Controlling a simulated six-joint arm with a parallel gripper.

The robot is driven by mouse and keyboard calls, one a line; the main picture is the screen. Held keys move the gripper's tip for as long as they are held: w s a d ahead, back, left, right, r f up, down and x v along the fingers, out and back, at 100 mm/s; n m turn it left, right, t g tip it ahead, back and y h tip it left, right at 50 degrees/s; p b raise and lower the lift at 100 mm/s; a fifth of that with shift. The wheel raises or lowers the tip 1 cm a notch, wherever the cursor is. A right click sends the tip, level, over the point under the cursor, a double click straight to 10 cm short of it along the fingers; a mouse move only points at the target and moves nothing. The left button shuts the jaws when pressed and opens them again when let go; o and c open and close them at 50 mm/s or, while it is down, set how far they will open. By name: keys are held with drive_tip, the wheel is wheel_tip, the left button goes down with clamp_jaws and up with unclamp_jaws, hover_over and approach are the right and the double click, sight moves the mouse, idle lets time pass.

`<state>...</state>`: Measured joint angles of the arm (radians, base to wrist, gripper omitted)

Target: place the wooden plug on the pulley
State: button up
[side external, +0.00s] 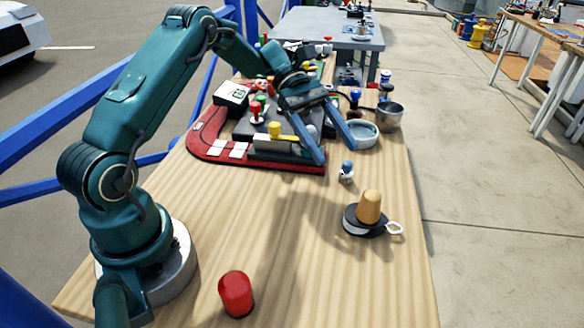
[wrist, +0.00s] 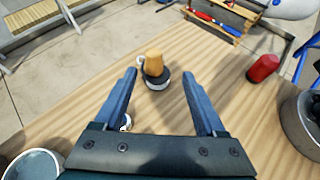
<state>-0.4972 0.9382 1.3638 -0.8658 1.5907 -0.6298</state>
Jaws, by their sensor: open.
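The wooden plug (side external: 369,207) is a tan, rounded peg. It stands roughly upright on top of the pulley (side external: 352,220), a dark disc with a white ring at its right side, lying on the wooden table. In the wrist view the plug (wrist: 153,62) stands over the dark pulley (wrist: 158,82), beyond my fingers. My gripper (side external: 335,154) is open and empty, above the table and up-left of the plug in the side view. In the wrist view my gripper (wrist: 160,74) has its blue fingers wide apart. The plug's underside is hidden.
A small blue-and-white piece (side external: 346,173) stands between my gripper and the pulley. A red cylinder (side external: 236,293) stands at the front. A pale bowl (side external: 363,139) and a metal pot (side external: 388,117) stand behind. A red-edged board (side external: 200,145) holds several parts. Front-right table is clear.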

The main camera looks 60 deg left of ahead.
drive_tip(key=s+r+m+t+y, duration=0.2)
drive_tip(key=s+m+t+y, duration=0.1)
drive_tip(key=s+m+y, duration=0.3)
drive_tip(key=s+r+m+t+y, duration=0.3)
drive_tip(key=s+m+y, duration=0.3)
drive_tip(key=s+m, duration=0.4)
drive_tip(key=shift+s+d+r+m, duration=0.3)
drive_tip(key=shift+s+d+m, duration=0.1)
drive_tip(key=shift+s, duration=0.55)
